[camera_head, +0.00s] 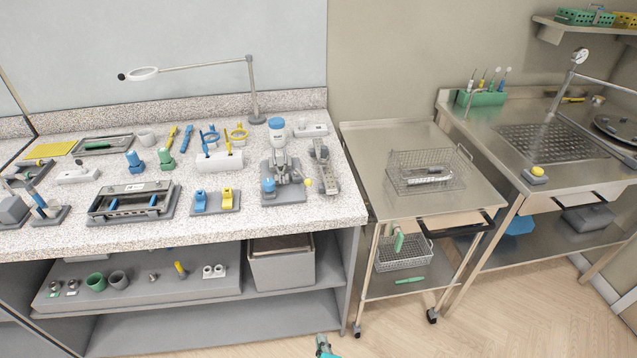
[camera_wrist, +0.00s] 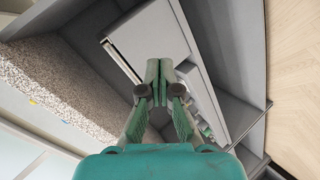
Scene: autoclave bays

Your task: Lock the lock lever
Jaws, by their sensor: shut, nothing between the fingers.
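No part can be told for certain as the lock lever at this size. Several fixtures with coloured handles stand on the speckled counter (camera_head: 250,218). Among them are an upright device with a blue cap (camera_head: 277,123), a grey holder with a dark frame (camera_head: 131,200), and a small stand with blue and yellow blocks (camera_head: 214,201). My gripper (camera_wrist: 159,68) is shut and empty in the wrist view, its green fingertips together. It is low in front of the counter, facing the shelf area, apart from those fixtures.
Below the counter, a shelf holds small cups and a grey bin (camera_head: 281,267). A steel trolley (camera_head: 372,155) with wire baskets stands right of the counter, then a steel sink bench (camera_head: 485,130). The wooden floor (camera_head: 405,340) in front is clear. A magnifier arm (camera_head: 200,64) overhangs the counter.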

